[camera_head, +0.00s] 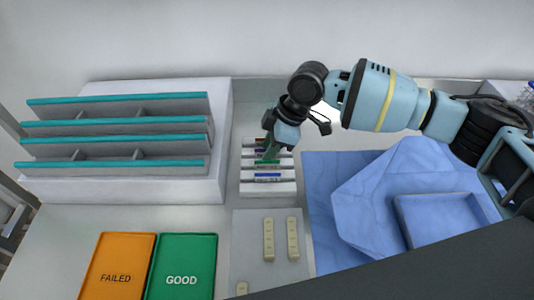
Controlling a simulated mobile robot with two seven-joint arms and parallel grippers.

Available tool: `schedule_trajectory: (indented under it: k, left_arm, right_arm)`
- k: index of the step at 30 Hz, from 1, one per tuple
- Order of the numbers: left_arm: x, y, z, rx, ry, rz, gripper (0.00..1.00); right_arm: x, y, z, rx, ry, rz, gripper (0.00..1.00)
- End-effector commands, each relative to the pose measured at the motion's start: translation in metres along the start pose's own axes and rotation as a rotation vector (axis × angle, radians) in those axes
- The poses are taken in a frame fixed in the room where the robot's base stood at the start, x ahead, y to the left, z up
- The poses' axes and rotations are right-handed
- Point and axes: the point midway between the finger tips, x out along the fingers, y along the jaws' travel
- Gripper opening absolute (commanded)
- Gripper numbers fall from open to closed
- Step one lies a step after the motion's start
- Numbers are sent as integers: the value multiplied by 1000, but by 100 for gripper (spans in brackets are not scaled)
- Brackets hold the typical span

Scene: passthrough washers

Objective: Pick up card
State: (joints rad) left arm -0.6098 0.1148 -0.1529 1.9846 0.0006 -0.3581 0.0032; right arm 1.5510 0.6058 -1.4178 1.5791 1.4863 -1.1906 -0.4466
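A white stepped holder (268,188) stands in the middle of the table. Thin coloured strips, which look like card edges, lie in its rows: a blue one (268,177) at the front, a green one (266,163) behind it, and purple and brown ones further back. My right gripper (268,156) comes in from the right and points down over the back rows of the holder. A green part shows at its tip; I cannot tell whether it is a finger or a card. The fingertips are too small and covered to tell open from shut. My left gripper is out of view.
A white rack with teal-edged shelves (115,121) stands at the left. An orange FAILED tray (117,265) and a green GOOD tray (181,265) lie at the front left. A grey plate (250,250) carries beige strips. A blue wrap with a blue tray (440,220) lies right.

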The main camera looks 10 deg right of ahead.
Motion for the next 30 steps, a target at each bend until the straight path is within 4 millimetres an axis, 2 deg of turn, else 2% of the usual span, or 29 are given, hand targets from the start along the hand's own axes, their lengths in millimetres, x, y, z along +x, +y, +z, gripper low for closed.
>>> schedule_trajectory:
  k: [2,9,23,26,30]
  left_arm:
    - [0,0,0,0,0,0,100]
    - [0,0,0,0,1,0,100]
    - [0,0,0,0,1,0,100]
    - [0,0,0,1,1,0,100]
    - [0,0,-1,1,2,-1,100]
  right_arm:
    - [0,0,0,0,0,0,28]
    - [0,0,0,0,0,0,0]
    - [-2,0,-1,0,0,0,0]
    - [-10,0,-4,-1,1,1,0]
    - [-32,0,-14,-2,2,2,0]
